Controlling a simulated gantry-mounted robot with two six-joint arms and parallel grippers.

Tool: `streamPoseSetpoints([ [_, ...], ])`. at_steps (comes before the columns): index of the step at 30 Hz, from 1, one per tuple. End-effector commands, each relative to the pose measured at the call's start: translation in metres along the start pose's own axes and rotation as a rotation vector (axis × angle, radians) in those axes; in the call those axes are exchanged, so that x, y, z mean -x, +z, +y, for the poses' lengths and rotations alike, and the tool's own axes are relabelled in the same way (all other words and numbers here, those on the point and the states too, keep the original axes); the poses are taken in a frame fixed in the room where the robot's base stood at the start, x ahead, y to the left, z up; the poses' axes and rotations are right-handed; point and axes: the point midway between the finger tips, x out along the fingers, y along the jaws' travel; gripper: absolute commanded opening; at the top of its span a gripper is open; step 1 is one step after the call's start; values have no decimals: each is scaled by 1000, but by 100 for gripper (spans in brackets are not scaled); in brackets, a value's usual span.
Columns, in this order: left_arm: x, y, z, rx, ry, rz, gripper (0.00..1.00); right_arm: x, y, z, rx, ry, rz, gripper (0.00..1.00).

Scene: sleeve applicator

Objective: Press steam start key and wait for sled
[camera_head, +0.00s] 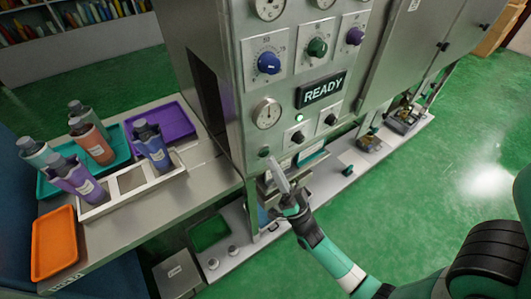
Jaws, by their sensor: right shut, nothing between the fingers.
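The steam machine's grey panel (270,95) stands in the middle with a lit sign (322,90) reading "READY". A small green key (264,152) sits low on the panel's left side; its label is too small to read, so I cannot tell if it is the steam start key. My right gripper (273,166) is shut and empty, its tips just below this key; I cannot tell whether they touch the panel. I cannot clearly make out which part is the sled. My left gripper is not in view.
A side table at left holds a teal tray (43,188), a purple tray (172,122), an orange tray (54,243) and a white rack (96,211) with bottles. Knobs and gauges cover the panel above. A low white ledge (330,190) runs along the machine's foot. Green floor is clear at right.

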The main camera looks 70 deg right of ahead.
Motion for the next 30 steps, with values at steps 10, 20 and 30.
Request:
streamPoseSetpoints([
  [10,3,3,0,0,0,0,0,-5,4,4,0,0,0,0],
  [20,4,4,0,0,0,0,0,-6,4,4,0,0,0,0],
  [30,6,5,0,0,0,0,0,-8,7,7,0,0,0,0],
])
